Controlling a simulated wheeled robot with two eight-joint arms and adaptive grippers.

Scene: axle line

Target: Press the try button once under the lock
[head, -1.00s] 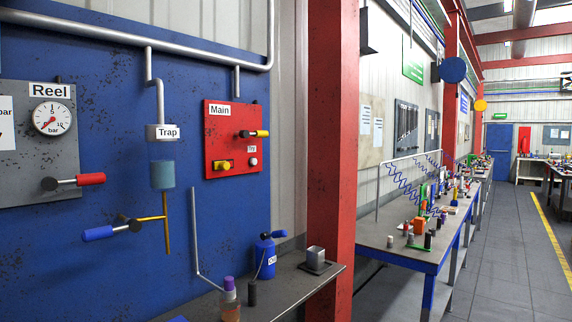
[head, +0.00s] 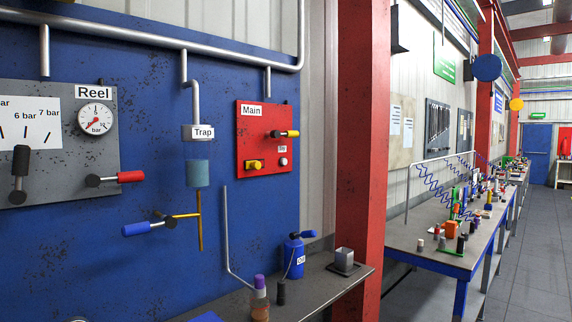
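The red Main panel (head: 264,118) is on the blue wall board, right of the Trap. On it are a lever with a yellow grip and black tip (head: 287,133) and a yellow lock-like block (head: 252,165) at lower left. A small pale round button (head: 283,162) is at lower right, under a small white label (head: 282,149) that seems to read Try. The button is beside the yellow block, at about the same height. Neither of my grippers shows.
Left of the panel are the Trap (head: 197,172) with a blue-handled lever (head: 143,229) and the Reel plate (head: 60,145) with its gauge. A shelf (head: 318,300) below holds a blue oil can (head: 293,257) and a bottle. A red column (head: 360,160) stands to the right.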

